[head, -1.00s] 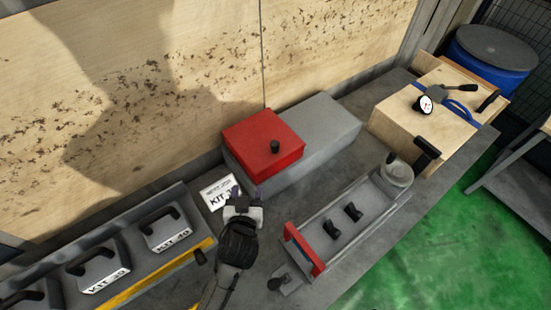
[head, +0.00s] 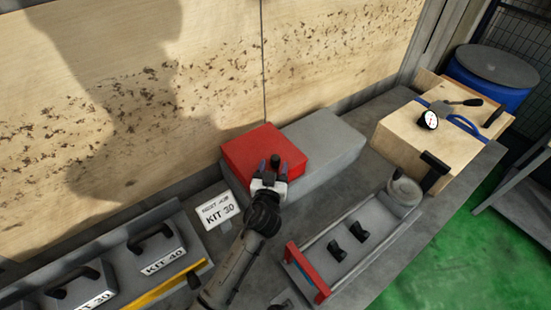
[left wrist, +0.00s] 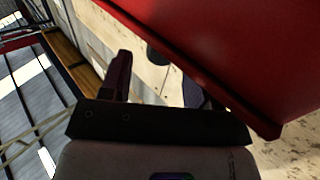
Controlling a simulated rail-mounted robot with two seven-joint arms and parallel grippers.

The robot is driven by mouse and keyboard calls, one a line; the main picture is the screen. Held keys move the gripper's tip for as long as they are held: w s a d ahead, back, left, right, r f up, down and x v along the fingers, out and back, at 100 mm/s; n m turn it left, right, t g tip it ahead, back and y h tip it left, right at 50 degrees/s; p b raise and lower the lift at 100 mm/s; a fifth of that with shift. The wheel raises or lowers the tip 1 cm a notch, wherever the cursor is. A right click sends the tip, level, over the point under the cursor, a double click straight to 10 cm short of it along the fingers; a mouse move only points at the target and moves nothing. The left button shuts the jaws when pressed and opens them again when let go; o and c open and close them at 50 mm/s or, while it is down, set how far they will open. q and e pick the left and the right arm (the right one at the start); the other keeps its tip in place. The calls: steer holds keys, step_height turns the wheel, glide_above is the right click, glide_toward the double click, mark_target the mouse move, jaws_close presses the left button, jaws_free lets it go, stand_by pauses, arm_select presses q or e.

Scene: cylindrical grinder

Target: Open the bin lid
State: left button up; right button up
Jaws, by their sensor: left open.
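The bin is a long grey box (head: 325,140) against the back panel, with a red lid (head: 245,155) on its left part. In the left wrist view the red lid (left wrist: 235,50) fills the upper right, close to the open fingers (left wrist: 157,85). My right gripper is not in view.
A KIT 30 card (head: 217,210) lies left of the bin. Kit blocks with black handles (head: 155,250) stand in a rack at front left. A wooden box (head: 425,140) with a gauge stands at the right.

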mark_target(275, 162)
arm_select(q)
steer(key=shift+w+d, duration=0.2)
steer(key=shift+w, duration=1.65)
jaws_close()
